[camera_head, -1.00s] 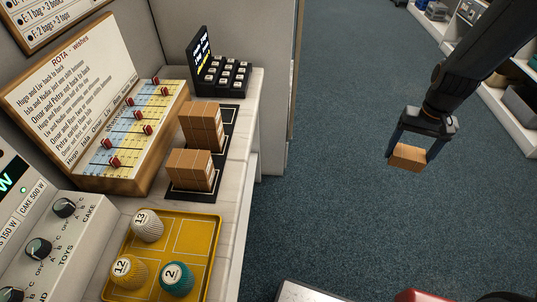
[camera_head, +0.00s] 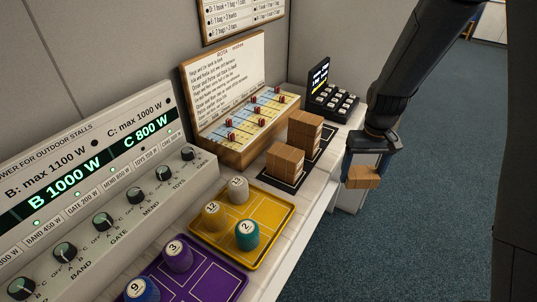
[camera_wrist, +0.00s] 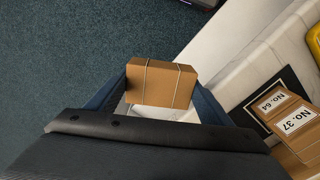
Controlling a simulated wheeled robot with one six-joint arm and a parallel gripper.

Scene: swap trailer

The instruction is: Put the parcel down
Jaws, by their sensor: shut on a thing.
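The parcel (camera_head: 363,178) is a small brown box with a pale string around it. My gripper (camera_head: 364,172) is shut on it and holds it in the air, to the right of the shelf's edge. In the wrist view the parcel (camera_wrist: 160,84) sits between the two blue fingers, over the floor and the white shelf side. Other brown parcels stand on black mats on the shelf: one stack (camera_head: 304,131) at the back and one lower stack (camera_head: 285,161) in front. In the wrist view, labels No. 64 and No. 37 show on parcels (camera_wrist: 289,118).
A yellow tray (camera_head: 270,254) with several numbered bobbins and a purple tray (camera_head: 225,281) lie nearer on the shelf. A rota board (camera_head: 228,85), a keypad (camera_head: 334,103) and a power panel (camera_head: 100,190) stand along the wall. The carpeted floor (camera_head: 430,215) is clear.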

